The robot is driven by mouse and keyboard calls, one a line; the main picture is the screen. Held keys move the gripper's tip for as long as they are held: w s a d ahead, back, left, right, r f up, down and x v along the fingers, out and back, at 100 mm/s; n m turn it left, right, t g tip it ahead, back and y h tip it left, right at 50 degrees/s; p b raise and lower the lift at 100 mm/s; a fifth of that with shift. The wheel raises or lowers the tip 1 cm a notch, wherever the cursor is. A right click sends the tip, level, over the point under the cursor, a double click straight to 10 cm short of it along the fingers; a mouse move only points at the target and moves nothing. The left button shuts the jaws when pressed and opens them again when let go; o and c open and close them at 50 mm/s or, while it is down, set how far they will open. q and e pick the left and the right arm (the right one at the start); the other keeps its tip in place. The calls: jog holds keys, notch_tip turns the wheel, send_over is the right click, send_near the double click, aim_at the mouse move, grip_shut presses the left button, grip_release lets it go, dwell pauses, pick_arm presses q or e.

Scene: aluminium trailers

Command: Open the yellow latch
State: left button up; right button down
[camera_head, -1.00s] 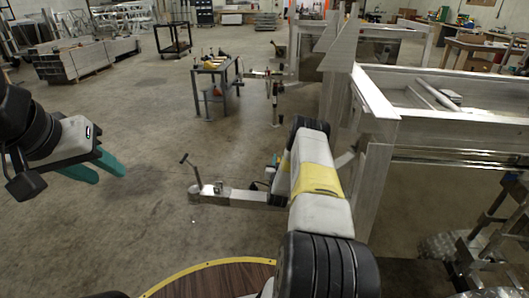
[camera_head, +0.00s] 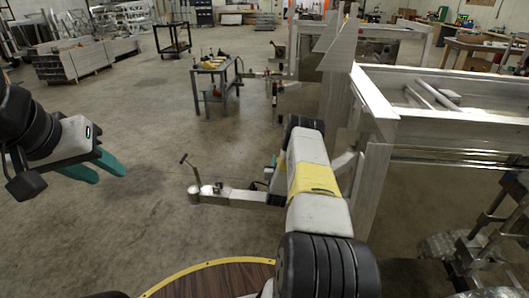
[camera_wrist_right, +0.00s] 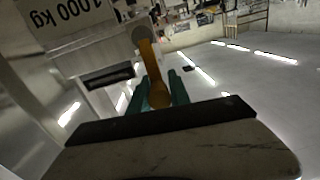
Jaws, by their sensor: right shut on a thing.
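The yellow latch (camera_wrist_right: 151,70) shows in the right wrist view as an orange-yellow handle. It stands nearly upright and runs from a round grey pivot down between the teal fingers. My right gripper (camera_wrist_right: 158,92) is shut on its lower end. In the head view my right arm hides the latch and the right gripper. My left gripper (camera_head: 95,167) hangs over bare floor at the left of the head view, with its teal fingers slightly apart and nothing between them.
The aluminium trailer (camera_head: 450,138) stands at the right, close to my right arm. Its drawbar (camera_head: 235,197) reaches left along the floor. A metal panel marked "1000 kg" (camera_wrist_right: 70,18) is beside the latch. A tool cart (camera_head: 215,85) stands farther back.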

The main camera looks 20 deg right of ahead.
jog(key=shift+a+f+n, duration=0.25)
jog(key=shift+f+n, duration=0.05)
dwell(0.7)
jog(key=shift+w+a+n, duration=0.15)
jog(key=shift+a+n, duration=0.2)
jog(key=shift+n, duration=0.15)
jog(key=w+a+f+n+g, duration=0.1)
jog(key=a+f+n, duration=0.2)
jog(key=n, duration=0.9)
jog(key=shift+w+a+f, duration=0.25)
jog(key=shift+w+f, duration=0.1)
jog(key=shift+f, duration=0.65)
jog(key=shift+h, duration=0.4)
jog(key=c, duration=1.5)
grip_release()
jog(key=shift+w+r, duration=0.1)
